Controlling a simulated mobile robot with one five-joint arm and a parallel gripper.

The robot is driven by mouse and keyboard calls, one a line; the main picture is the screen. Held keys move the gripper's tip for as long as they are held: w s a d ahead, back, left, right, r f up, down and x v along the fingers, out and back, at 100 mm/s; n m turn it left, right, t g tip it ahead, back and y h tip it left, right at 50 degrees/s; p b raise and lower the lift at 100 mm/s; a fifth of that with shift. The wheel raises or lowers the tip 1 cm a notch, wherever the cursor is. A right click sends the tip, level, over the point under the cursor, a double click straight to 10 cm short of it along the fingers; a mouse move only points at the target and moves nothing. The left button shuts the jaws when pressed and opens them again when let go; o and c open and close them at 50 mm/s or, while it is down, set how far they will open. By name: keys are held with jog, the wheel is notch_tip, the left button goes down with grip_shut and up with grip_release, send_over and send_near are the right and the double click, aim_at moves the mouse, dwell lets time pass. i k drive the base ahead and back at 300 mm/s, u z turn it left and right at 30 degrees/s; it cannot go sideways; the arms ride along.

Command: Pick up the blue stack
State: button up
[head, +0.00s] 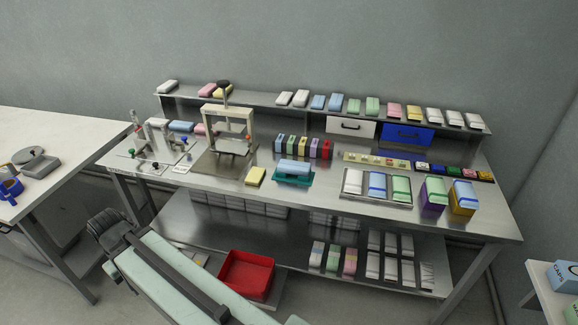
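Several blue stacks are in view, and I cannot tell which one the task means. A light blue stack (295,166) lies on a teal holder (291,180) at the middle front of the metal bench. A blue and white stack (377,185) stands in a metal tray (352,198), between a white stack (353,182) and a green one (401,189). Another blue stack (464,192) sits on top of a yellow-brown box (461,207) at the right. More light blue packs (335,101) lie on the raised back shelf.
A press-like frame (228,125) stands on the left half of the bench. A yellow block (255,176) lies left of the teal holder. Small coloured boxes (302,147) stand behind it. A red bin (247,275) is below. Bare bench lies in front of the teal holder.

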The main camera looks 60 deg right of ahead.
aim_at(284, 166)
jog(key=i, duration=0.85)
jog(key=z, duration=0.05)
